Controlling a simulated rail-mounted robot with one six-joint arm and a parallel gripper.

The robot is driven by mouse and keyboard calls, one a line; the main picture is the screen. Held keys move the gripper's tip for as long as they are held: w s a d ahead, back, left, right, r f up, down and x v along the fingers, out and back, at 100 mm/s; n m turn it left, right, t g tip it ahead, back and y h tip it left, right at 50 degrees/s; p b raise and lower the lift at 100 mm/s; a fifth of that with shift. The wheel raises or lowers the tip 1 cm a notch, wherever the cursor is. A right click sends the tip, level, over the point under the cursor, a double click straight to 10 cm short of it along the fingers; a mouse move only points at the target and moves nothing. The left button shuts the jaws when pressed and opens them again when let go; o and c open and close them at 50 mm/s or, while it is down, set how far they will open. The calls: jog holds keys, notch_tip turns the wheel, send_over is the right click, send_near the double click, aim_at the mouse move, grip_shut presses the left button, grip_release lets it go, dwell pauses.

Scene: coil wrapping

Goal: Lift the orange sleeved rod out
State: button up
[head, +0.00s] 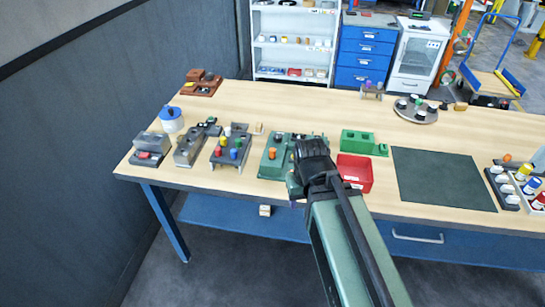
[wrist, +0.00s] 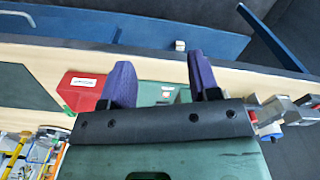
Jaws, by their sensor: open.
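An orange capped piece (head: 272,153), which looks like the orange sleeved rod, stands upright on the green fixture (head: 268,171) near the front of the table in the head view. Its lower part is hidden in the fixture. My gripper (head: 312,165) is over the right part of this fixture, to the right of the orange piece. In the wrist view my gripper (wrist: 161,75) has its two purple fingers apart with nothing held between them. The orange piece cannot be made out clearly in the wrist view.
A red bin (head: 355,172) stands just right of my gripper, with a green block (head: 358,141) behind it. A fixture with coloured pegs (head: 230,150) stands to the left. A dark green mat (head: 442,178) lies bare at the right. Another orange piece (head: 507,158) is farther right.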

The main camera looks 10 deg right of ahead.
jog(key=n+t+p, duration=0.1)
jog(key=t, duration=0.4)
send_near(273, 149)
jog(key=shift+y, duration=0.3)
jog(key=b+x, duration=0.4)
jog(key=x, duration=0.1)
jog(key=shift+w+d+f, duration=0.15)
jog(key=shift+w, duration=0.05)
jog(key=shift+g, duration=0.3)
jog(key=b+x, duration=0.5)
jog(key=shift+s+f, duration=0.1)
jog(key=shift+f, duration=0.15)
jog(key=shift+r, duration=0.25)
grip_shut()
jog(key=shift+r, duration=0.1)
